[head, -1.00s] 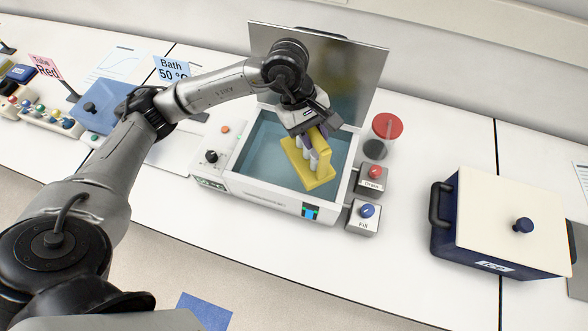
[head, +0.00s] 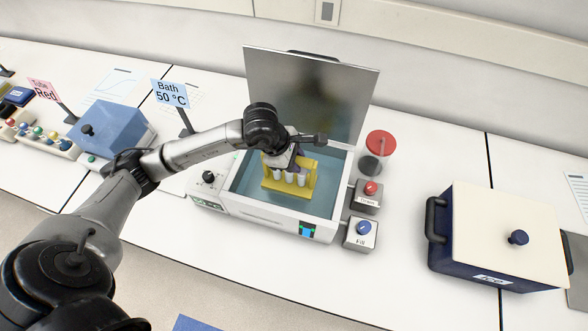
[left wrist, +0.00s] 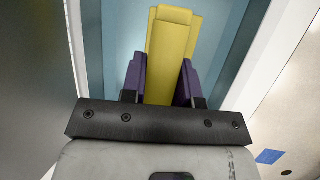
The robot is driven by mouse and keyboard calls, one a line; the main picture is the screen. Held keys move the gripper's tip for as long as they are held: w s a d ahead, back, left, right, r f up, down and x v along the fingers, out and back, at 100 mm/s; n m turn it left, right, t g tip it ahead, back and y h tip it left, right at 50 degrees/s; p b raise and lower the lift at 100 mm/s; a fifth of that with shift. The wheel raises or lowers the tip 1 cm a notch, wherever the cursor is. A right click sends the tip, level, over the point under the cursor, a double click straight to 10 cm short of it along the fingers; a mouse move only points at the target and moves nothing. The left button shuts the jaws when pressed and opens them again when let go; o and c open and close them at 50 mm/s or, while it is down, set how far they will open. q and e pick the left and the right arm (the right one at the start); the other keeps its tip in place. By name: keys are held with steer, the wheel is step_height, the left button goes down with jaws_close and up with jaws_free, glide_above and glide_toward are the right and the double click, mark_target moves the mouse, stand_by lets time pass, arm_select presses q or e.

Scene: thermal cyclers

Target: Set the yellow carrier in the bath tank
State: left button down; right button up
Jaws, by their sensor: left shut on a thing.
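The yellow carrier (head: 272,183), with several white tubes in it, is inside the opening of the bath tank (head: 340,196). My left gripper (head: 292,158) is shut on the carrier from above. In the left wrist view its purple fingers sit on both sides of the yellow carrier (left wrist: 172,55). The carrier looks upright over the blue-grey basin; I cannot tell whether it touches the tank floor. The tank's lid (head: 315,95) stands open at the back. My right gripper is not in view.
A red-button box (head: 367,195) and a blue-button "Fill" box (head: 361,233) stand right of the tank. A red-lidded jar (head: 380,150) is behind them. A navy ice box (head: 500,235) is far right, a blue box (head: 110,128) left. A "Bath 50 °C" sign (head: 170,94) stands behind left.

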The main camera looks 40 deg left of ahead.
mark_target(294, 181)
arm_select(q)
steer(key=shift+f, duration=2)
steer(key=shift+b, duration=0.3)
steer(key=shift+f, duration=0.2)
steer(key=c, duration=0.9)
jaws_free()
steer(key=shift+r, duration=0.1)
steer(key=shift+o, duration=0.2)
steer(key=shift+r, duration=0.2)
steer(key=p+v, duration=0.1)
steer(key=v, duration=1)
steer(key=shift+a+r, duration=0.15)
steer(key=shift+r, duration=0.2)
steer(key=shift+s, duration=0.15)
